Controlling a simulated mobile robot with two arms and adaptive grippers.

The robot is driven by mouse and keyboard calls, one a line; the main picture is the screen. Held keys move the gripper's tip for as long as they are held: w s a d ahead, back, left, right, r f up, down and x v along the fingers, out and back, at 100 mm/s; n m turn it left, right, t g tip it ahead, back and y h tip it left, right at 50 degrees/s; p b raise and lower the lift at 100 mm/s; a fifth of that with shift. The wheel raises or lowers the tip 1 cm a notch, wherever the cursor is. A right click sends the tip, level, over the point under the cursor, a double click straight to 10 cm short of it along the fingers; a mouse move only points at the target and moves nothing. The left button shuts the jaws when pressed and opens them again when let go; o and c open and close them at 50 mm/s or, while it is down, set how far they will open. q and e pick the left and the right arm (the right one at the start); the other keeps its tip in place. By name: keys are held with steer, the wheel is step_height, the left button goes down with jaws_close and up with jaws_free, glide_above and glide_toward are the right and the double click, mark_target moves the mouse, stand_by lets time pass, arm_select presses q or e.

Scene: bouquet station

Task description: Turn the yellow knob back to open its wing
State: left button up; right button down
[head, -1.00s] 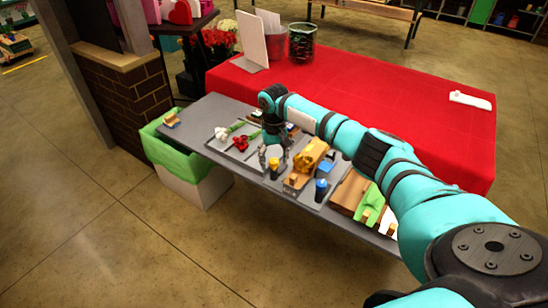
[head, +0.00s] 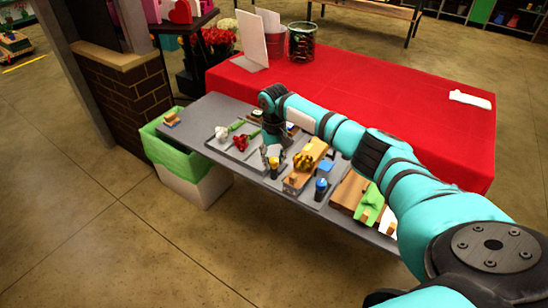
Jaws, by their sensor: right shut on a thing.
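A blue knob (head: 321,187) stands to the right of the fixture. My left gripper is not in view.
A red flower (head: 240,143) and a white flower (head: 221,132) lie to the left on the grey table (head: 205,110). A green piece on a wooden block (head: 370,204) lies to the right. A green-lined bin (head: 185,160) stands at the left end.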

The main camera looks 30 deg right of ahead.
steer(key=n+p, duration=0.2)
steer(key=n, duration=0.1)
steer(key=shift+r, duration=0.1)
steer(key=n+p, duration=0.1)
steer(key=n, duration=0.8)
steer(key=shift+p, duration=0.3)
steer(key=n, duration=0.5)
steer(key=shift+n, duration=0.4)
steer(key=c, duration=1)
jaws_free()
